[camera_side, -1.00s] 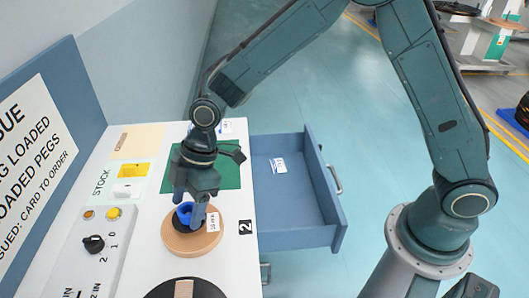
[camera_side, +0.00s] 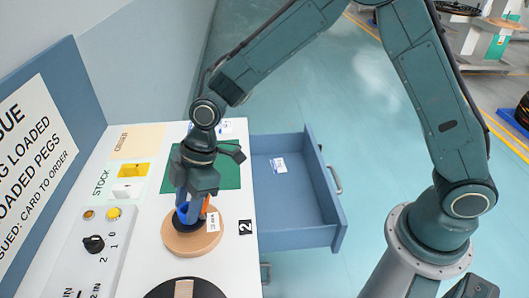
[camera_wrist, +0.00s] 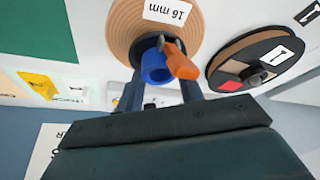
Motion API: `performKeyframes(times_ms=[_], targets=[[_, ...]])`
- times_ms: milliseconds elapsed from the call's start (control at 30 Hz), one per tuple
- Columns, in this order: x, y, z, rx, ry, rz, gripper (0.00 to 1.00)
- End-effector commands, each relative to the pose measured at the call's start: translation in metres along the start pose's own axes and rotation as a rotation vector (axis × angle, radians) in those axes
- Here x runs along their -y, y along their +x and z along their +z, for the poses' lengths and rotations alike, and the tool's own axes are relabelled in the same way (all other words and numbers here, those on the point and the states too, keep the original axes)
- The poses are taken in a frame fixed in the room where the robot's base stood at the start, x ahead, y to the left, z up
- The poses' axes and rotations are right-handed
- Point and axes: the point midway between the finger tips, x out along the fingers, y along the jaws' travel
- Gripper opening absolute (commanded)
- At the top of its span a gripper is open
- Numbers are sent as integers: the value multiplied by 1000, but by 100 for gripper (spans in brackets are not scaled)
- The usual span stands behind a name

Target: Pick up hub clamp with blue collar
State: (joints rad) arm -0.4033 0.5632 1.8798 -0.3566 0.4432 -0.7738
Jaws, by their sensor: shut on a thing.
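The hub clamp has a blue collar (camera_wrist: 154,67) and an orange lever (camera_wrist: 183,64) in the wrist view. In the side view the blue collar (camera_side: 182,213) and the orange lever (camera_side: 205,206) show just under my gripper (camera_side: 194,208). My gripper is shut on the clamp, one finger on each side of it in the wrist view. The clamp is over the middle of a tan reel (camera_side: 188,243) with a white "16 mm" label. I cannot tell whether the clamp is clear of the reel's hub.
A green mat (camera_side: 224,178) lies behind, with yellow and white stock cards on the left. A knob panel (camera_side: 94,243) stands at left. An open blue drawer (camera_side: 295,205) juts out at right.

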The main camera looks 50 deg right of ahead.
Motion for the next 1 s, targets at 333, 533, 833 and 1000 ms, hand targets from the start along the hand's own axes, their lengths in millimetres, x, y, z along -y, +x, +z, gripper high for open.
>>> performKeyframes(times_ms=[333,533,833,1000], targets=[[-1,-24,-11,-4,-2,5,10],[-1,-56,-24,-4,-2,6,10],[-1,-117,-49,-5,-2,6,10],[-1,-147,-62,-5,-2,4,10]])
